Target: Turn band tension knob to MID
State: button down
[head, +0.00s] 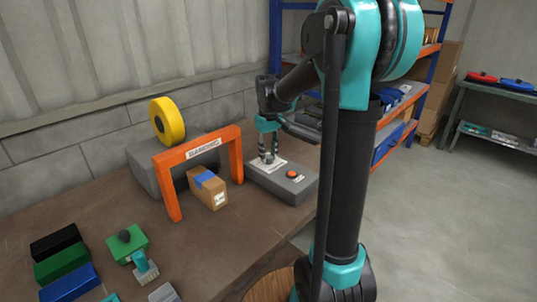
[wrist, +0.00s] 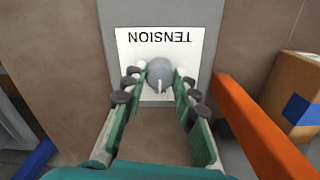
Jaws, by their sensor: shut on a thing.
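The band tension knob (wrist: 160,74) is a grey round knob with a pale pointer line on it. It sits on a white label (wrist: 125,45) reading TENSION, which appears upside down in the wrist view. The pointer aims toward the bottom of the wrist view. No MID mark can be made out. My gripper (wrist: 160,80) is shut on the knob, with a finger on each side of it.
An orange banding arch (head: 168,190) with a cardboard box (head: 208,190) under it stands left of the control box. A yellow roll (head: 167,120) stands behind. Coloured blocks (head: 62,264) lie at front left.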

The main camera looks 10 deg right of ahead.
aim_at(268, 156)
dwell(0.5)
jog(key=c, duration=1.2)
grip_release()
notch_tip(268, 156, up, 12)
jog(key=shift+r, duration=0.1)
